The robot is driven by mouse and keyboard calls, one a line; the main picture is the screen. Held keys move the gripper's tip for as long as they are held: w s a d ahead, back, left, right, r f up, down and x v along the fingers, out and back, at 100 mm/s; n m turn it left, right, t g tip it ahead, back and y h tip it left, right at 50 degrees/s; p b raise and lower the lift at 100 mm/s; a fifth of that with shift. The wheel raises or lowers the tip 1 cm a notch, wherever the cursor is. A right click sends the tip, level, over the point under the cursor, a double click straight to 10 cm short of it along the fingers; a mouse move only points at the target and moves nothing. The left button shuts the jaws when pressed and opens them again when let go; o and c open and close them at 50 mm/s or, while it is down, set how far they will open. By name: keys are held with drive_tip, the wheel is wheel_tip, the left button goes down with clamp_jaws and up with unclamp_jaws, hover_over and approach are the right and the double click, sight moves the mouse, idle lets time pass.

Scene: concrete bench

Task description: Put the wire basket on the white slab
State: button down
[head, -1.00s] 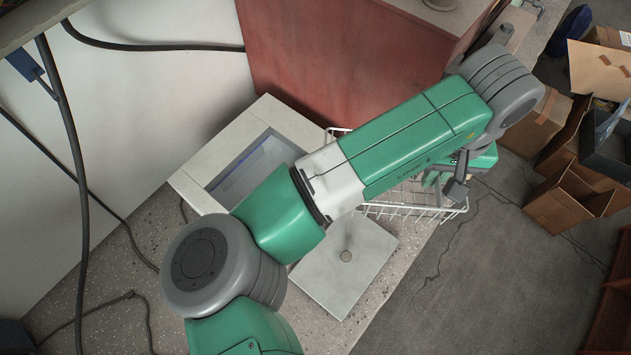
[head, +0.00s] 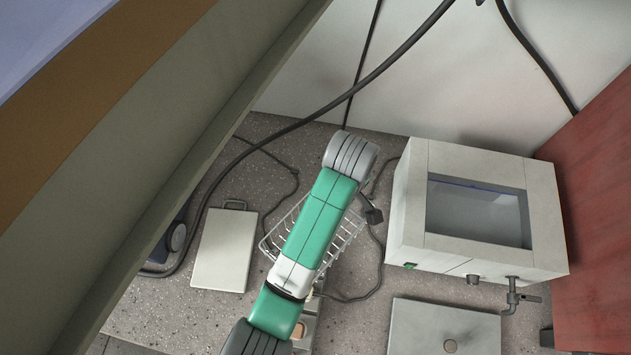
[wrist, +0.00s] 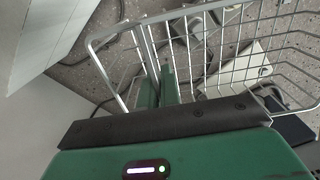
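The wire basket (head: 343,240) shows on both sides of my arm in the head view, between the white slab and the white box-shaped oven. The white slab (head: 222,252), a flat plate with a handle at its far end, lies on the bench left of the basket. It seems to show through the wires in the wrist view (wrist: 240,68). In the wrist view, my gripper (wrist: 161,78) has its green fingers close together on the basket's rim and wall wires. The basket seems held above the bench. My arm hides the gripper and the basket's middle in the head view.
The oven (head: 405,210) stands right of the basket, with a tap at its front. A grey plate with a knob (head: 415,325) lies before it. A blue object (head: 178,236) sits left of the slab. Black cables (head: 275,125) hang across and lie on the bench.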

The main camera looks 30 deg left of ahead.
drive_tip(key=s+a+f+n+b, duration=0.1)
drive_tip(key=s+a+f+n, duration=0.2)
drive_tip(key=s+a+f, duration=0.5)
drive_tip(key=s+a+f+n, duration=0.3)
drive_tip(key=s+f, duration=0.2)
drive_tip(key=s, duration=0.6)
drive_tip(key=b, duration=0.4)
approach(232, 228)
drive_tip(key=shift+s+d, duration=0.15)
drive_tip(key=shift+d, duration=0.25)
drive_tip(key=f+b, duration=0.2)
drive_tip(key=f, duration=0.1)
drive_tip(key=shift+a+f, duration=0.3)
drive_tip(key=shift+a, duration=0.1)
drive_tip(key=shift+r, duration=0.1)
